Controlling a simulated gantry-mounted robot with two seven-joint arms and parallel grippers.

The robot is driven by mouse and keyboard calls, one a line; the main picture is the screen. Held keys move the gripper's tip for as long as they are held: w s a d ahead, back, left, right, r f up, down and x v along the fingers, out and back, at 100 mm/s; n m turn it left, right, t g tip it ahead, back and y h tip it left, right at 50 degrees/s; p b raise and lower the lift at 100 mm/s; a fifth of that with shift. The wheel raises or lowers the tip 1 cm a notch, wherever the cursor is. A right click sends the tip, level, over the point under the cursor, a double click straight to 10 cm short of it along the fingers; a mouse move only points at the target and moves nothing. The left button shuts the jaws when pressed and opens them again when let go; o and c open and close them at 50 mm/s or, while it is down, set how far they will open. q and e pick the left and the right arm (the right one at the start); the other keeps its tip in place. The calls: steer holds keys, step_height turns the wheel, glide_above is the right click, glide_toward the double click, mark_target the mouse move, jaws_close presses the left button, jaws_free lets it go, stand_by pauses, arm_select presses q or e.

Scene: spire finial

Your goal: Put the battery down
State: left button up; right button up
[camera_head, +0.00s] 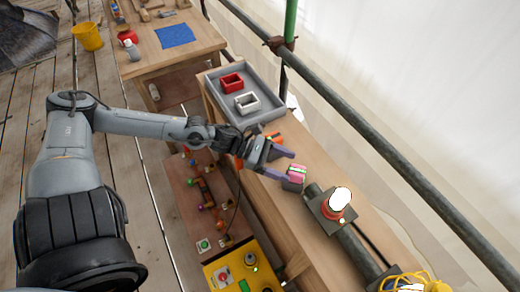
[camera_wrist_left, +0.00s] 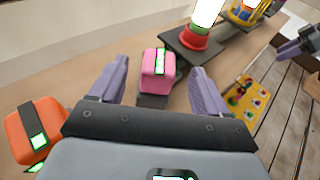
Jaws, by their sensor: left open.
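A pink battery (camera_head: 297,173) with a green-lit strip is on the long wooden bench; it also shows in the left wrist view (camera_wrist_left: 157,72), with a dark piece under its near side. My left gripper (camera_head: 289,169) is open, its purple fingers on either side of the pink battery, with gaps visible in the left wrist view (camera_wrist_left: 159,68). An orange battery (camera_wrist_left: 32,128) with a dark strap and green light is to the left of the gripper there. Part of my right gripper (camera_wrist_left: 297,43) seems to show at the right edge of that view; its jaw state is unclear.
A grey tray (camera_head: 264,108) holding a red and a white open box is farther back on the bench. A red-based lamp (camera_head: 337,205) on a dark plate stands just right of the pink battery. A yellow box (camera_head: 232,270) is below. Scaffold rails run along the right.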

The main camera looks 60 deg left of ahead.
arm_select(q)
steer(key=p+v, duration=0.6)
steer(key=f+n+t+y, duration=0.1)
steer(key=n+y, duration=0.1)
steer(key=n, duration=0.2)
steer(key=f+n+t+y, duration=0.1)
steer(key=f+n+y, duration=0.1)
steer(key=n, duration=0.3)
steer(key=s+f+n+y, duration=0.1)
steer(key=n+y, duration=0.1)
steer(key=n, duration=0.3)
steer(key=shift+a+f+t+p, duration=0.2)
steer(key=shift+a+t+p, duration=0.15)
steer(key=shift+a+t, duration=0.05)
steer(key=s+d+n+g+y, duration=0.2)
steer(key=s+d+n+g, duration=0.2)
steer(key=n, duration=1.1)
steer(key=s+d+n+g+y, duration=0.2)
steer(key=s+d+n+g, duration=0.2)
steer(key=n, duration=1.1)
steer(key=s+d, duration=0.3)
steer(key=d, duration=0.3)
steer(key=shift+d+g+y, duration=0.3)
steer(key=shift+g+y, duration=0.1)
step_height(320, 180, up, 28)
steer(key=p, duration=2.8)
steer(key=shift+r, duration=0.15)
